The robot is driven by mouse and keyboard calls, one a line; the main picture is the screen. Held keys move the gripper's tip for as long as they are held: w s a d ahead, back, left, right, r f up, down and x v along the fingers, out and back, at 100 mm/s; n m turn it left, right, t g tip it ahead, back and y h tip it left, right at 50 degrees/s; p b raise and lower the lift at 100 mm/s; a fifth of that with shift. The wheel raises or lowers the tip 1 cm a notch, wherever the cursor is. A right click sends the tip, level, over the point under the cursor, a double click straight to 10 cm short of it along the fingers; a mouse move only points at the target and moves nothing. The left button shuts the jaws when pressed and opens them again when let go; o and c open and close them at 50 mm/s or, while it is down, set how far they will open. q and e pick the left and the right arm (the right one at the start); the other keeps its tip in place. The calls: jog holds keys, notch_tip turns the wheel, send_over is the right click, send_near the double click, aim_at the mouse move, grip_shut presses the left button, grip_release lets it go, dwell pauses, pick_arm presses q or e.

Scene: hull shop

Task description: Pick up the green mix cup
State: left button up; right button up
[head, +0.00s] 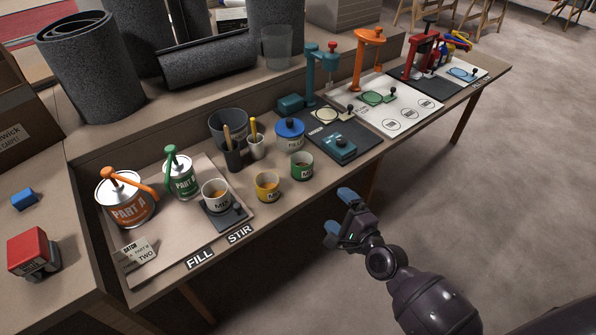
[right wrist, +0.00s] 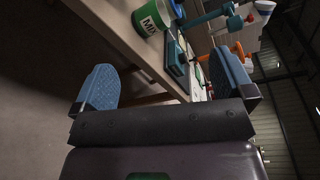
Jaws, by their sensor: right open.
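The green mix cup (head: 302,166) stands upright near the front edge of the workbench, right of the yellow mix cup (head: 267,186). It also shows in the right wrist view (right wrist: 150,18), at the top, cut by the frame edge. My right gripper (head: 340,211) is open and empty, off the front of the bench, to the right of the green cup and apart from it. In the right wrist view its two blue fingers stand wide apart with nothing between them. My left gripper is not in view.
A white mix cup (head: 216,195) stands on a dark pad to the left. A blue-lidded filler can (head: 290,134) stands close behind the green cup. A teal device (head: 339,147) lies on a dark mat to its right. The floor in front of the bench is clear.

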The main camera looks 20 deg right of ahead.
jog(key=w+f+m+b, duration=0.3)
jog(key=w+f+m, duration=0.1)
jog(key=w+m, duration=0.25)
jog(key=m+t+h+b, duration=0.2)
jog(key=m+b, duration=0.1)
jog(key=m, duration=0.6)
send_near(308, 168)
jog(key=w, duration=0.8)
jog(key=shift+w+a+r, duration=0.15)
jog(key=shift+w+a, duration=0.05)
jog(key=shift+a, duration=0.2)
jog(key=w, duration=0.2)
jog(key=w+a, duration=0.1)
jog(key=w, duration=0.1)
jog(key=shift+w+r, duration=0.1)
jog(key=shift+w, duration=0.35)
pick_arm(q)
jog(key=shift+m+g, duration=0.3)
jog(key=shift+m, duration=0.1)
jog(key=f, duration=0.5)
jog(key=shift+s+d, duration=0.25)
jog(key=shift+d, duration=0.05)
pick_arm(e)
jog(key=shift+r, duration=0.1)
jog(key=c, duration=1)
